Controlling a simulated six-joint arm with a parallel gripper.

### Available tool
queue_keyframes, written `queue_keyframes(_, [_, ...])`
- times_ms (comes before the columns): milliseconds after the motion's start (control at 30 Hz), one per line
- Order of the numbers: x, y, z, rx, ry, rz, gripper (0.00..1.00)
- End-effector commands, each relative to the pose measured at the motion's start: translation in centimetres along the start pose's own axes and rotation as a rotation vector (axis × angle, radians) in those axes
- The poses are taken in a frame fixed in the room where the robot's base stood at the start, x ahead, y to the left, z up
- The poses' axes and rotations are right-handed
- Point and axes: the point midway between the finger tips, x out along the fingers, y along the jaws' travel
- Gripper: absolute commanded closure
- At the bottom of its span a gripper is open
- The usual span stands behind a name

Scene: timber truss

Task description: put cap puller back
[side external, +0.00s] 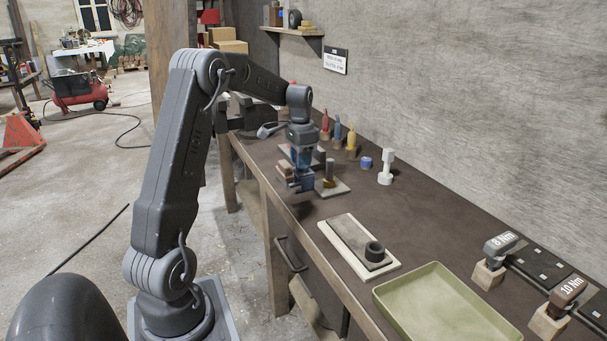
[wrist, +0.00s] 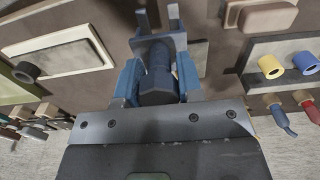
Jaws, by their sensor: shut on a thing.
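My gripper (side external: 301,178) is over the left part of the bench, pointing down. In the wrist view its two blue fingers (wrist: 158,82) are shut on a dark, faceted grip that continues into a blue-grey forked piece; I take this tool to be the cap puller (wrist: 160,42). The fingers hide part of the grip. In the side view the tool is small and partly merged with the blue fingers, and I cannot tell whether it touches anything below. A small plate with a brass-coloured upright post (side external: 329,172) stands just right of the gripper.
A pale board with a grey pad and black ring (side external: 375,251) lies nearer, beside a green tray (side external: 440,305). A white spool-shaped piece (side external: 387,167), a blue cap (side external: 366,162) and several coloured-handled tools (side external: 338,131) stand along the wall side. Bare bench lies between.

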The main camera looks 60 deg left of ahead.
Motion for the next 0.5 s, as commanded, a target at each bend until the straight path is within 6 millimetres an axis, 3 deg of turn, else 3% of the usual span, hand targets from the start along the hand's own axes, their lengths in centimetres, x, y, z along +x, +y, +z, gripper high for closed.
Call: queue_keyframes(500, [4.5, 0.3, -0.7, 0.0, -0.001, -0.001, 1.0])
